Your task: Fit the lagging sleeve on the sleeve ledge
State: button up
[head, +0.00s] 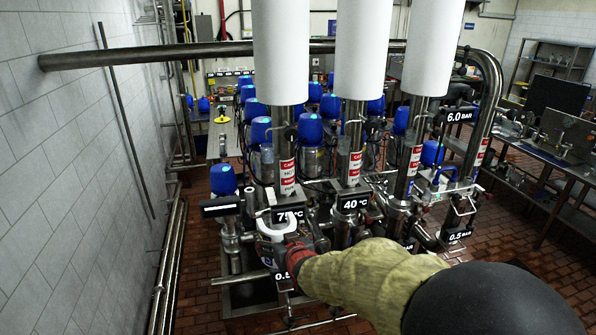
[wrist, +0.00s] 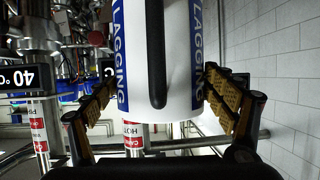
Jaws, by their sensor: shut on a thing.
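The lagging sleeve (wrist: 180,100) is a white cylinder with blue bands lettered LAGGING and a dark bar down its middle. It fills the centre of the wrist view. My gripper (wrist: 157,98) is shut on it, with a yellow ribbed pad on each side. In the head view, a small white curved part of the sleeve (head: 272,234) shows in front of the 75 °C sign, beside my gripper (head: 290,248). My arm hides much of that area. I cannot pick out the sleeve ledge with certainty in either view.
Three large white cylinders (head: 358,45) surround upright pipes above the valves. Signs reading 75 °C (head: 289,214) and 40 °C (head: 354,203), blue-capped valves (head: 223,180) and pipework crowd the space around my gripper.

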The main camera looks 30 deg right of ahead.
jog(key=d+r+m+h+p, duration=0.1)
jog(key=d+r+p, duration=0.4)
jog(key=r, duration=0.9)
jog(key=p, duration=0.3)
send_near(286, 169)
jog(key=shift+w+f, duration=1.35)
jog(key=shift+f, duration=0.35)
jog(key=shift+w+d+f+b, duration=0.15)
jog(key=shift+w+d+b, duration=0.4)
jog(key=shift+w, duration=0.3)
jog(key=shift+w+d+b, duration=0.25)
jog(key=shift+w, duration=0.7)
jog(key=shift+w+d+b, duration=0.3)
jog(key=shift+w, duration=0.65)
jog(key=shift+w+d+b, duration=0.25)
jog(key=shift+w, duration=0.7)
jog(key=shift+f+b, duration=0.25)
jog(key=shift+b, duration=0.35)
jog(key=o, duration=1.2)
